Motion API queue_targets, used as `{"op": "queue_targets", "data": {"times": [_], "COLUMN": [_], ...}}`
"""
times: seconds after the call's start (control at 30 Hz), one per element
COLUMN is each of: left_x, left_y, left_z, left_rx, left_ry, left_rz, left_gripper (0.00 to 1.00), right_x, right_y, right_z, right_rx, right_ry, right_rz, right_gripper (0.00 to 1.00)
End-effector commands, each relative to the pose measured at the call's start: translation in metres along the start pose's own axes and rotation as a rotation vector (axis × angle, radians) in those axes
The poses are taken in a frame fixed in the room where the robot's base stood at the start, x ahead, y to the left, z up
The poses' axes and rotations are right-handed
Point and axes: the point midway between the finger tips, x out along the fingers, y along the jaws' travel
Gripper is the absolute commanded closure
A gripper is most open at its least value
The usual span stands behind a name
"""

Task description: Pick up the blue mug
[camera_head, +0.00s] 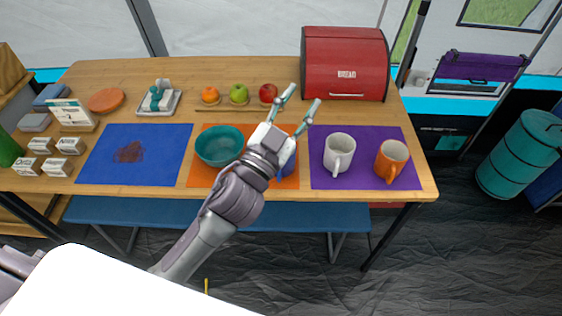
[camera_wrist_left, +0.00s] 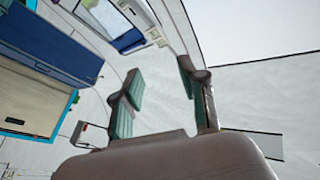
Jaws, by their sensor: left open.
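The blue mug (camera_head: 289,166) stands on the orange mat, mostly hidden behind my left gripper and wrist in the head view. Only part of its blue side shows. My left gripper (camera_head: 304,96) is open and empty, with its fingertips above the table in front of the red bread box. The gripper's wrist overlaps the mug in the picture; I cannot tell how far above it is. In the left wrist view the two fingers (camera_wrist_left: 160,75) are apart with nothing between them, and the mug is not seen. My right gripper is not in view.
A teal bowl (camera_head: 219,145) stands left of the mug. A white mug (camera_head: 339,152) and an orange mug (camera_head: 391,160) stand on the purple mat (camera_head: 364,177) to the right. Fruit (camera_head: 238,91) and the bread box (camera_head: 344,66) are behind. The blue mat (camera_head: 170,165) is largely clear.

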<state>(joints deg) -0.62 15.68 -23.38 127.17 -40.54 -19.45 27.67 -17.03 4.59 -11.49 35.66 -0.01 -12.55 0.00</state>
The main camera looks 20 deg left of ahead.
Motion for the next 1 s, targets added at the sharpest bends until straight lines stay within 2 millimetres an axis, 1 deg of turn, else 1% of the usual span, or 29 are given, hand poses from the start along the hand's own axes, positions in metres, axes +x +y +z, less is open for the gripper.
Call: {"op": "queue_targets", "data": {"times": [0.03,0.07,0.1,0.17,0.2,0.23,0.27,0.3,0.37,0.4,0.47,0.5,0.57,0.6,0.67,0.7,0.77,0.8,0.9,1.0], "left_x": [0.012,0.016,0.019,0.016,0.011,0.005,-0.002,-0.011,-0.026,-0.036,-0.047,-0.053,-0.058,-0.059,-0.059,-0.058,-0.056,-0.055,-0.053,-0.054], "left_y": [0.012,0.022,0.039,0.069,0.091,0.107,0.122,0.142,0.165,0.176,0.183,0.180,0.167,0.151,0.123,0.102,0.072,0.054,0.020,0.005], "left_z": [-0.029,-0.047,-0.070,-0.097,-0.109,-0.114,-0.116,-0.113,-0.098,-0.081,-0.049,-0.024,0.013,0.036,0.065,0.080,0.096,0.103,0.113,0.119], "left_rx": [0.046,0.076,0.120,0.199,0.257,0.303,0.351,0.420,0.533,0.613,0.739,0.824,0.949,1.025,1.125,1.182,1.247,1.280,1.330,1.348], "left_ry": [0.135,0.222,0.337,0.499,0.593,0.654,0.708,0.763,0.814,0.822,0.794,0.746,0.636,0.541,0.378,0.264,0.098,-0.001,-0.190,-0.286], "left_rz": [0.058,0.104,0.178,0.315,0.420,0.506,0.595,0.720,0.920,1.057,1.266,1.402,1.591,1.701,1.840,1.912,1.993,2.031,2.086,2.109], "left_gripper": [0.58,0.58,0.58,0.58,0.58,0.58,0.58,0.58,0.58,0.58,0.58,0.58,0.58,0.58,0.58,0.58,0.58,0.58,0.58,0.58], "right_x": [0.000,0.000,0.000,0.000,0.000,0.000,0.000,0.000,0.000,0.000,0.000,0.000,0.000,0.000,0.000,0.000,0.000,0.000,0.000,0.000], "right_y": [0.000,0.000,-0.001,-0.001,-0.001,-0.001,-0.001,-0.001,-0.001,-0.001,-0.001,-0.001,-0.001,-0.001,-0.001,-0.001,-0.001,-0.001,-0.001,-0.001], "right_z": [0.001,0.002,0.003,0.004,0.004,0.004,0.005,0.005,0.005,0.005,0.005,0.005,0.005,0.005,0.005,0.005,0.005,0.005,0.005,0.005], "right_rx": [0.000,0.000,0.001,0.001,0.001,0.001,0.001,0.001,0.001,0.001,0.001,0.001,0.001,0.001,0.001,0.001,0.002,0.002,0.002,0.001], "right_ry": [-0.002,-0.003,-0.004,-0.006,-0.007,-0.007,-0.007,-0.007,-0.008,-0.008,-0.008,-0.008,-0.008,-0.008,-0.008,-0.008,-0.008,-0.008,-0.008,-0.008], "right_rz": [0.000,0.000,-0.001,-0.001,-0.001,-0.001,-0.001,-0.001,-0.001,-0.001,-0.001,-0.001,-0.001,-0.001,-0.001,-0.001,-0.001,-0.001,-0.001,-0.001], "right_gripper": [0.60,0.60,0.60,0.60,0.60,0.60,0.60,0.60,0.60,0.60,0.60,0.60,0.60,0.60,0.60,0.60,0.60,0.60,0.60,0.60]}}
